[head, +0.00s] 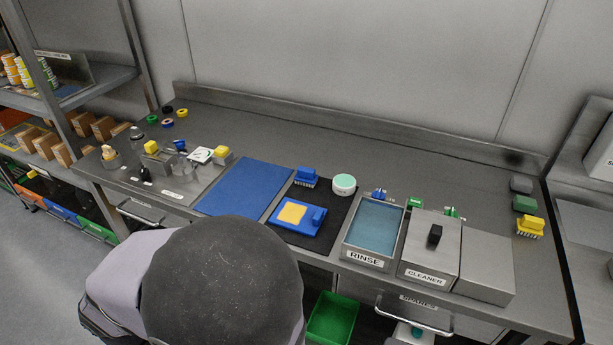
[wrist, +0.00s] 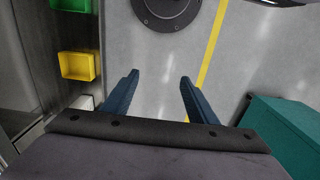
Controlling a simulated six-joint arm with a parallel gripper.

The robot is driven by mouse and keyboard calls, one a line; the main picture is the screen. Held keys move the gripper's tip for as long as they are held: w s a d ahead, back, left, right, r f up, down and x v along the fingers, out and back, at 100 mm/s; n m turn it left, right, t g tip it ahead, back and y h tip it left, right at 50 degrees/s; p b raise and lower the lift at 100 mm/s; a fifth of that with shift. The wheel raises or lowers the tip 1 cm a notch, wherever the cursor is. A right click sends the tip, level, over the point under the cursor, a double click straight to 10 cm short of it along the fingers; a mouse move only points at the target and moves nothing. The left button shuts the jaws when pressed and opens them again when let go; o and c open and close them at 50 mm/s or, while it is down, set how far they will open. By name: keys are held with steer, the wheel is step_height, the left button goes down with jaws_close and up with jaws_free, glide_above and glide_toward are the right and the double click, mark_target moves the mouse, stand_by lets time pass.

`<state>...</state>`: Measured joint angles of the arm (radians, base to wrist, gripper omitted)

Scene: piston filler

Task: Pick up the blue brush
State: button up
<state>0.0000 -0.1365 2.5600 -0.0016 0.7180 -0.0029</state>
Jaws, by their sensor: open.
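A blue brush (head: 306,178) with pale bristles lies on the black mat (head: 340,213) on the steel bench in the head view, left of a white tub with a mint lid (head: 344,184). Just in front of it is a blue block with a handle and a yellow pad (head: 300,214). My gripper (wrist: 159,76) shows only in the wrist view, its two blue fingers apart and nothing between them. It points at grey floor with a yellow line, away from the brush. The brush is not in the wrist view.
The rinse tray (head: 373,228) and the cleaner box (head: 428,247) stand right of the mat. A blue mat (head: 245,187) lies to its left. Small blue and green-topped items sit behind the tray. A yellow brush (head: 530,227) is at the far right. The back of the bench is largely clear.

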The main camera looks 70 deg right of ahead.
steer(key=o, duration=0.3)
steer(key=shift+o, duration=0.2)
steer(key=w+d+r+m+h+p, duration=0.1)
steer(key=w+d+r+m+p, duration=0.2)
steer(key=d, duration=0.6)
steer(key=w+d+r+m+t+p, duration=0.1)
steer(key=w+d+r+m+p, duration=0.15)
steer(key=w+d, duration=0.45)
steer(key=w+d+r+m+h+p, duration=0.1)
steer(key=w+d+r+m+p, duration=0.2)
steer(key=d, duration=0.7)
steer(key=m+g+h+p, duration=0.15)
steer(key=m+p, duration=0.25)
steer(key=m, duration=0.5)
glide_toward(306, 169)
step_height(306, 169, down, 3)
steer(key=shift+t+h, duration=0.25)
steer(key=shift+h, duration=0.2)
steer(key=shift+s+p+x, duration=0.15)
steer(key=shift+p+x, duration=0.9)
steer(key=shift+x, duration=0.8)
steer(key=shift+s+p+x, duration=0.1)
steer(key=shift+p+x, duration=0.9)
steer(key=shift+x, duration=0.85)
steer(key=shift+d, duration=0.1)
